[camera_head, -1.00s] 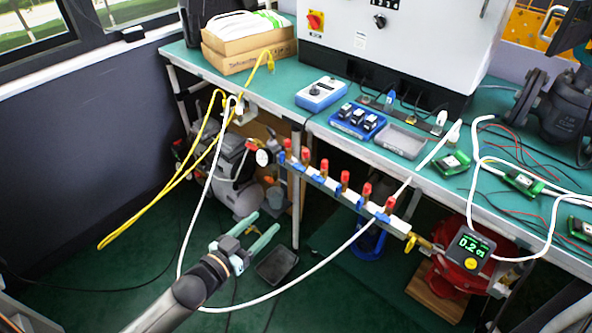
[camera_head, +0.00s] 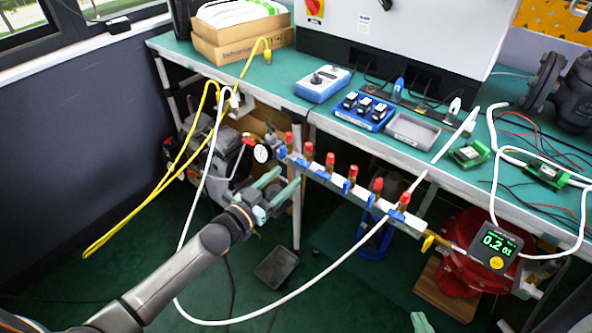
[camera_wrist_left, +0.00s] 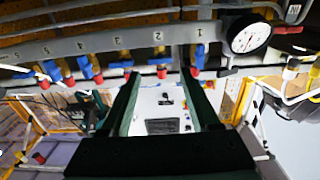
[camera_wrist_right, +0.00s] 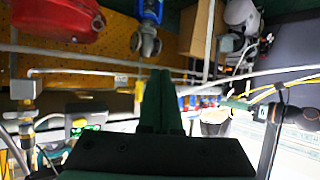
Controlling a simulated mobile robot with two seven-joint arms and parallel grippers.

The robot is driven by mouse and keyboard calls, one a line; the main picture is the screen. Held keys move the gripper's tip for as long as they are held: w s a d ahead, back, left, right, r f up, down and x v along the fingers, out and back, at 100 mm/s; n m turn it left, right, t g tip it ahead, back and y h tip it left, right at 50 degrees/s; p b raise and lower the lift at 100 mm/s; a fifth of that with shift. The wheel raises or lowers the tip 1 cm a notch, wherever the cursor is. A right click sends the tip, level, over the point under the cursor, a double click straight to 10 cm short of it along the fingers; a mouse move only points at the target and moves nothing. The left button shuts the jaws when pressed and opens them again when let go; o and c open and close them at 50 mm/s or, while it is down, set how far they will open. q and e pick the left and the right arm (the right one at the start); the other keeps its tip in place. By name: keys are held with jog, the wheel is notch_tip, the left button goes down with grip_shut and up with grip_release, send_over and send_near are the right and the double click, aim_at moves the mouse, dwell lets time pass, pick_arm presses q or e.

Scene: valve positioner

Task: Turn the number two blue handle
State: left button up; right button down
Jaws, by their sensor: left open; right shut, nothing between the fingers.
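A grey valve manifold (camera_head: 335,184) with a row of blue handles and red caps runs below the table edge. The number two blue handle (camera_head: 302,162) is second from the gauge end. My left gripper (camera_head: 284,177) is open, with its fingertips just below and in front of the first two handles. In the left wrist view, the printed 2 and its valve's red cap (camera_wrist_left: 161,73) appear between the two fingers, and valve 1's blue handle (camera_wrist_left: 198,55) is by the right fingertip. Contact cannot be told. My right gripper (camera_wrist_right: 160,75) is shut and empty, away from the manifold.
A pressure gauge (camera_head: 262,153) sits at the manifold's left end. A white hose (camera_head: 300,298) loops below, and yellow cable (camera_head: 150,215) hangs at left. The table edge (camera_head: 375,150) is above the handles. A display reading about 0.2 (camera_head: 495,245) is at right.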

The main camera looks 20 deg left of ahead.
aim_at(300, 165)
pick_arm(q)
jog(key=b+x, duration=0.1)
jog(key=x, duration=0.3)
jog(key=shift+w, duration=0.2)
jog(key=shift+w+d, duration=0.2)
jog(key=shift+w, duration=0.2)
pick_arm(e)
notch_tip(300, 165, up, 7)
jog(key=w+n+t+y, duration=0.1)
jog(key=w+t, duration=0.2)
pick_arm(q)
jog(key=shift+c, duration=0.3)
pick_arm(e)
jog(key=shift+f, duration=0.1)
pick_arm(q)
grip_shut()
